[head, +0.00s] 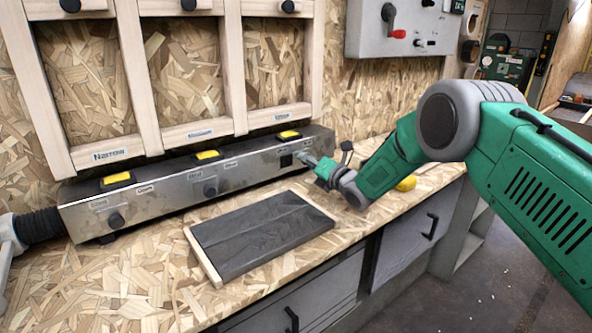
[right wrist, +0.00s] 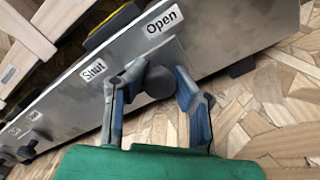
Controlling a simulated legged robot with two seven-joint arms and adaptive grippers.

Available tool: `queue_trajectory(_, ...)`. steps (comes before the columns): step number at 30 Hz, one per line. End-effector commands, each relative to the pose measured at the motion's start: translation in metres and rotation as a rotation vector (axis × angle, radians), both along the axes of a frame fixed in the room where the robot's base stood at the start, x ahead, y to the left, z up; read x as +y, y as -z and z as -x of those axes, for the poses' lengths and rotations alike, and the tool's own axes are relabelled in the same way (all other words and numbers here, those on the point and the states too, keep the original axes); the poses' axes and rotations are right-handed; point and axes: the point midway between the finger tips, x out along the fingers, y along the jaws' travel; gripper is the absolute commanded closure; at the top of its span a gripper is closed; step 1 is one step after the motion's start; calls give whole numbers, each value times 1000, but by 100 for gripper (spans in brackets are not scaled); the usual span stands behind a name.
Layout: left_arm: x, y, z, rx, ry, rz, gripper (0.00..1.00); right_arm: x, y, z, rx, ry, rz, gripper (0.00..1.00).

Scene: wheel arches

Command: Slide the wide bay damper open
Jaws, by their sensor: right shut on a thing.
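The metal duct (head: 165,195) runs along the back wall under three framed bays and carries a row of dampers with dark knobs. My right gripper (head: 312,163) is at the right end of the duct, below the rightmost bay, whose label is too small to read. In the right wrist view, my right gripper (right wrist: 158,92) has a finger on each side of a round dark damper knob (right wrist: 158,82) and is shut on it. The knob sits roughly between the labels "Shut" (right wrist: 95,70) and "Open" (right wrist: 162,18). In the head view the knob is hidden. My left gripper is out of view.
A dark panel in a wooden frame (head: 260,235) lies on the bench in front of the duct. The left knob (head: 116,220) and middle knob (head: 210,190) stick out from the duct. A yellow object (head: 406,183) lies behind my right arm. A grey control box (head: 400,28) hangs above.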

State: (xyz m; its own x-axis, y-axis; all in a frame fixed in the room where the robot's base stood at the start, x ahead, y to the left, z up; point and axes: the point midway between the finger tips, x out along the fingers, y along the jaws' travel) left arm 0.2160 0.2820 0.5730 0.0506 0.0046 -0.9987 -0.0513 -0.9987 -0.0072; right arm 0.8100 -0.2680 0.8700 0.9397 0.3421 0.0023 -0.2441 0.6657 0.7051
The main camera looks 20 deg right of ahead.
Motion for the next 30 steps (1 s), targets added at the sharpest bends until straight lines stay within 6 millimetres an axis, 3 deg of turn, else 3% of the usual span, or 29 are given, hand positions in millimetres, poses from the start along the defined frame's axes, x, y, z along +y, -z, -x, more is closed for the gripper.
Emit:
queue_trajectory(11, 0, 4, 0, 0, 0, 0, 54, -11, 2, -3, 6, 6, 0, 100)
queue_trajectory(12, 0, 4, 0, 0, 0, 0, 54, -11, 2, -3, 6, 6, 0, 65)
queue_trajectory(13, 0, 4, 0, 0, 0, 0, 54, -11, 2, -3, 5, 5, 0, 54)
queue_trajectory(24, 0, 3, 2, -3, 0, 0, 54, -10, 0, 0, 2, 1, -1, 54)
queue_trajectory(30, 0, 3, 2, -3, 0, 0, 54, -17, 0, 20, 5, 1, 0, 54)
